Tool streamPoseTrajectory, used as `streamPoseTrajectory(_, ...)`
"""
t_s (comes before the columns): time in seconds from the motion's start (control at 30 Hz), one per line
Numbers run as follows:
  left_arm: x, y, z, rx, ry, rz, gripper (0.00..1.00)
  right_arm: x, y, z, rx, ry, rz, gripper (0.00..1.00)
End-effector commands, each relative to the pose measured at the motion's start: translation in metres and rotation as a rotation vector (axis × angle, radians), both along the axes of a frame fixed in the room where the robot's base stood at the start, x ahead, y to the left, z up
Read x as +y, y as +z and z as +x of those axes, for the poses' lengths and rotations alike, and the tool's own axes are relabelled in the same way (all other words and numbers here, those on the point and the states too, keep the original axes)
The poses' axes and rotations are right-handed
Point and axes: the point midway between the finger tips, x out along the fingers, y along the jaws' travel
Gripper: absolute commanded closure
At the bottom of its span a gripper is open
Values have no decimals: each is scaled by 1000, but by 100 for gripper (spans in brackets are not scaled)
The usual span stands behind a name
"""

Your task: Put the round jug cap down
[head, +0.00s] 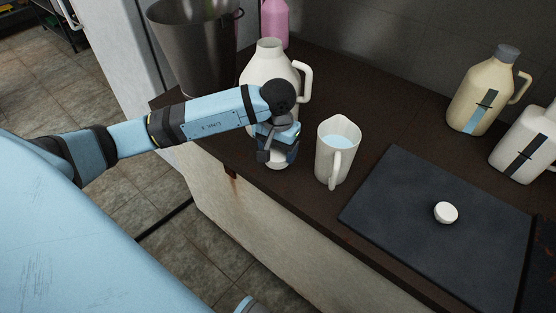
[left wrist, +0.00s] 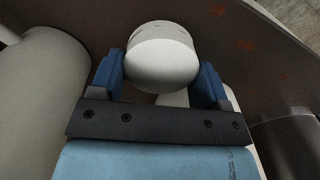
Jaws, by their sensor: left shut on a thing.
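My left gripper (head: 277,154) is shut on a round white cap (left wrist: 162,56), low over the counter near its front edge. In the left wrist view the cap sits between the two blue fingers of the gripper (left wrist: 163,82). I cannot tell whether it touches the counter. A white jug (head: 268,68) with an open neck and a side handle stands upright just behind the gripper, partly hidden by my arm. Another white cap (head: 445,212) lies on the dark mat (head: 400,190) at the right. My right gripper is not in view.
A pitcher (head: 335,155) with pale blue liquid stands close right of the gripper. A steel pot (head: 195,50) and a pink bottle (head: 275,22) are behind. A capped cream jug (head: 470,108) and a white jug (head: 525,150) stand at the right. The mat is mostly clear.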

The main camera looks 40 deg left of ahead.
Motion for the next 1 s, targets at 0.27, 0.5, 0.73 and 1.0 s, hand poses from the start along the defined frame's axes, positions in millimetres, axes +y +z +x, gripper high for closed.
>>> streamPoseTrajectory(0.27, -1, -39, -1, 3, 0, -1, 52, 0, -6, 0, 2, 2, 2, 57)
streamPoseTrajectory(0.5, 0, -41, -1, 1, -1, 0, 52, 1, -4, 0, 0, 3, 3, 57)
streamPoseTrajectory(0.73, 0, -44, 0, 0, -1, -1, 19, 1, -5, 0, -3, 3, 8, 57)
streamPoseTrajectory(1.0, 0, -44, 0, 1, -1, 0, 5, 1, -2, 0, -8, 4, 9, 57)
